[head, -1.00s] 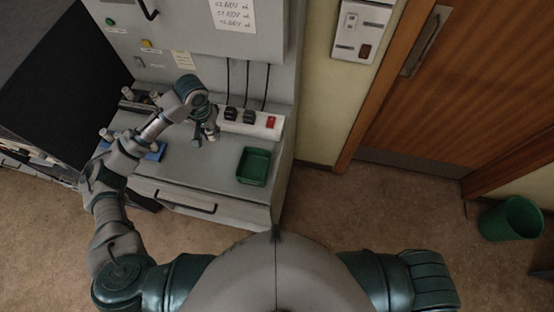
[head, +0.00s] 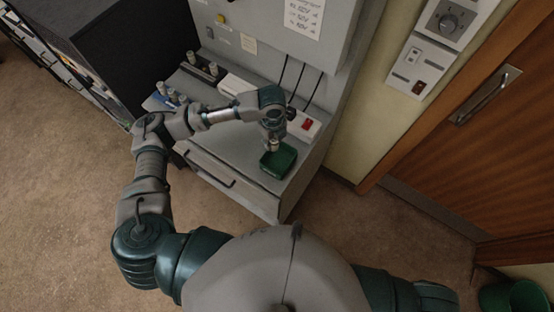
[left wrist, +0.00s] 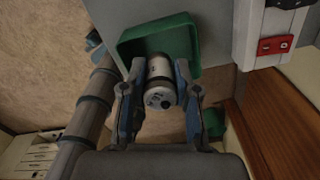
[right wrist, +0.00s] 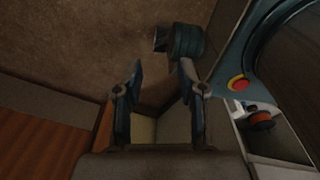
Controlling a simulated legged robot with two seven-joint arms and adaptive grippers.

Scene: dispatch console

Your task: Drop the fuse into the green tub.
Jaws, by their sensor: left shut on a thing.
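The fuse (left wrist: 160,88) is a pale cylinder with a dark ringed end. My left gripper (left wrist: 158,75) is shut on it, one finger on each side. The green tub (head: 287,165) is a small open square box on the grey console top. In the head view my left gripper (head: 272,145) is just above the tub's back-left side, covering part of it; the fuse is hardly distinguishable there. In the left wrist view the tub (left wrist: 190,30) shows behind the fuse, apparently apart from it. My right gripper (right wrist: 160,78) is open and empty, away from the console.
A power strip with a red switch (head: 308,125) and plugged-in cables lies behind the tub. Several pale cylinders stand at the left, some by a blue holder (head: 157,102). A green bin (head: 515,297) stands on the floor by the door. The console's front edge is close to the tub.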

